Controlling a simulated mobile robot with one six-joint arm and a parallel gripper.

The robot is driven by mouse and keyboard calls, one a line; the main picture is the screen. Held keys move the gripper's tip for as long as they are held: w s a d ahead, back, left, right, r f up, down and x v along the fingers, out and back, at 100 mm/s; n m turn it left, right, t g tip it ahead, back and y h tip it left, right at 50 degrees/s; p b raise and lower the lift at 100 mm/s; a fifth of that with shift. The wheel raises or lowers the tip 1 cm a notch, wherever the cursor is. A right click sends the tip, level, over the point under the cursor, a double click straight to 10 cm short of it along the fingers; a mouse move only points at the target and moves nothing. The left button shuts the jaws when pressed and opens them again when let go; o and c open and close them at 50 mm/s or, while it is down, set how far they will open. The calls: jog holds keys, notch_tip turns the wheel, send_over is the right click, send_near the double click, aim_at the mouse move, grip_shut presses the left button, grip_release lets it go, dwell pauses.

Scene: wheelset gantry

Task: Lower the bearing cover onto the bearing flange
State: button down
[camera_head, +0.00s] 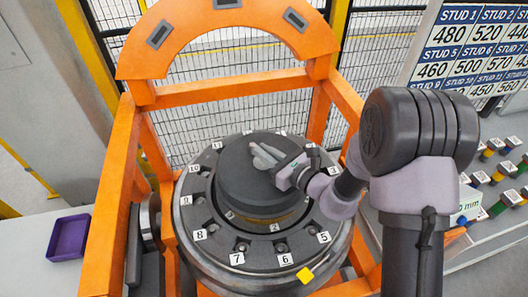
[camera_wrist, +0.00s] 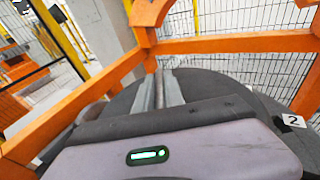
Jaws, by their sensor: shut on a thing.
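The bearing cover (camera_head: 240,184) is a dark grey round disc in the head view, over the middle of the flange. My gripper (camera_head: 264,156) is shut on it at its top, with the fingers lying over the disc's upper face. The bearing flange (camera_head: 205,245) is a wide dark ring with numbered white tags and bolts around it. A brassy band shows below the cover's front edge; whether cover and flange touch I cannot tell.
An orange gantry frame (camera_head: 225,88) surrounds the flange, with an arch behind. A yellow tag (camera_head: 305,275) sits on the flange's front rim. A purple bin (camera_head: 69,237) lies at left. A stud board (camera_head: 470,50) and coloured studs (camera_head: 490,150) stand at right.

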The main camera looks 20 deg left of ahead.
aim_at(299, 192)
jog(key=shift+f+b, duration=3.15)
jog(key=shift+f, duration=0.35)
jog(key=c, duration=1.3)
grip_release()
jog(key=shift+c, duration=0.2)
jog(key=shift+d, duration=0.1)
jog(key=p+v, duration=0.1)
jog(key=v, duration=1.6)
jog(key=shift+s, duration=0.2)
